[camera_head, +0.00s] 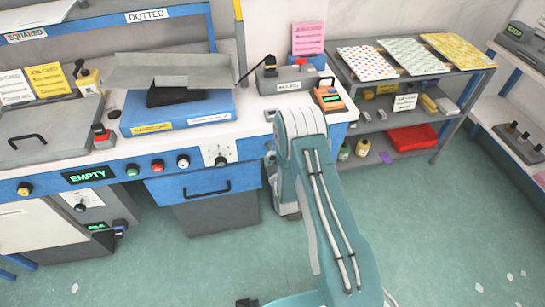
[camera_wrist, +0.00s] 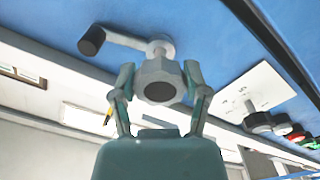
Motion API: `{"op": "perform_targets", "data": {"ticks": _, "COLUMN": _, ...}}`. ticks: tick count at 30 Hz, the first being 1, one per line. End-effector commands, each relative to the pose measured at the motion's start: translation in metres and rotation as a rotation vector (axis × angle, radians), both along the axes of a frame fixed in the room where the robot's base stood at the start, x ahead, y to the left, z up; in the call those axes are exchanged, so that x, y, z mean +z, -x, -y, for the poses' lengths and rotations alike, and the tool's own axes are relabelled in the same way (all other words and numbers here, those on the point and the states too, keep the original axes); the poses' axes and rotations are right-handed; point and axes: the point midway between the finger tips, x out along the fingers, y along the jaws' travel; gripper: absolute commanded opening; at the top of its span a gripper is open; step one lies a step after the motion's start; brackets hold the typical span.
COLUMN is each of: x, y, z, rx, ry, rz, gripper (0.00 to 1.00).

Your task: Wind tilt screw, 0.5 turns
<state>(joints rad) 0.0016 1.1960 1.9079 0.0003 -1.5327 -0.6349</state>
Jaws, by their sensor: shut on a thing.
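In the wrist view, the tilt screw (camera_wrist: 159,90) is a grey faceted hub with a dark round end, set on a blue panel. A grey crank arm runs from behind the hub to a black cylindrical handle (camera_wrist: 92,40) at the upper left. My gripper (camera_wrist: 160,76) has its two teal fingers on either side of the hub, shut on it. In the head view, my teal arm reaches to the right end of the blue bench front and hides my gripper and the screw.
A white dial plate (camera_head: 216,155) and several coloured buttons sit on the bench front, left of my arm. A blue drawer (camera_head: 193,187) with a black handle is below. The green "EMPTY" display (camera_head: 87,176) is at left. A shelf rack (camera_head: 400,115) stands right; open floor lies in front.

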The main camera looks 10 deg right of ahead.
Motion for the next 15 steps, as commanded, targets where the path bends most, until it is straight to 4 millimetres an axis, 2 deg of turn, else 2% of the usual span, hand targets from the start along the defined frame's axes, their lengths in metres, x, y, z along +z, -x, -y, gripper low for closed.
{"op": "perform_targets", "data": {"ticks": 15, "x": 0.0009, "y": -0.0012, "z": -0.0021, "rx": 0.007, "ry": 0.49, "rz": 0.001, "gripper": 0.13}}
